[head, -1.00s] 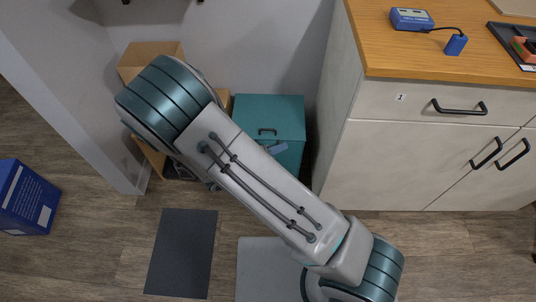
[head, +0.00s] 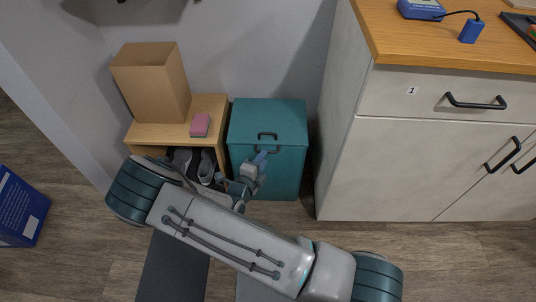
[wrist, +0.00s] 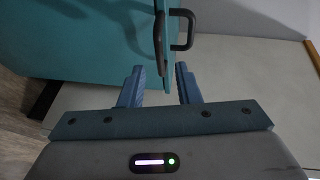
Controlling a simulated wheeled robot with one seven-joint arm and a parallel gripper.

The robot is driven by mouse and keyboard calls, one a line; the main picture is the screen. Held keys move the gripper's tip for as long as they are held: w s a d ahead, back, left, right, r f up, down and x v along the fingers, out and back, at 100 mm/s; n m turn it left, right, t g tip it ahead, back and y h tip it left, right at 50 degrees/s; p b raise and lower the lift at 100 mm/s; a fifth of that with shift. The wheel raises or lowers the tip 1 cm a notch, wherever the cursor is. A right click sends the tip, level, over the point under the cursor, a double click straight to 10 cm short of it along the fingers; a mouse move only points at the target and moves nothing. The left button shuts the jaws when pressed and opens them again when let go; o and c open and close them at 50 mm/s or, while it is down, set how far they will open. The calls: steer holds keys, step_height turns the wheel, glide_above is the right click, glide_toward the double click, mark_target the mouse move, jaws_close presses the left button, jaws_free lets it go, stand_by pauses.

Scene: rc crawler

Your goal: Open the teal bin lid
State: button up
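The teal bin (head: 285,175) stands on the floor against the wall, and its lid (head: 290,113) looks closed. One black handle (head: 267,134) is on the lid and a second handle (head: 276,150) is on the front just below. In the wrist view the bin (wrist: 85,45) fills the upper left, with a black handle (wrist: 184,30) near its edge. My gripper (head: 260,160) is in front of the bin by the front handle. In the wrist view its fingers (wrist: 160,87) are apart, with the bin's edge reaching towards the gap. I cannot tell whether they touch.
A wooden bench (head: 160,133) with a cardboard box (head: 155,85), a pink sponge (head: 200,124) and shoes below stands left of the bin. A white cabinet (head: 415,165) stands close on the right. A dark mat (head: 172,268) lies on the floor in front.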

steer(key=b+x, duration=0.1)
steer(key=x, duration=0.4)
steer(key=shift+w+f, duration=0.1)
steer(key=shift+w, duration=0.05)
jaws_close()
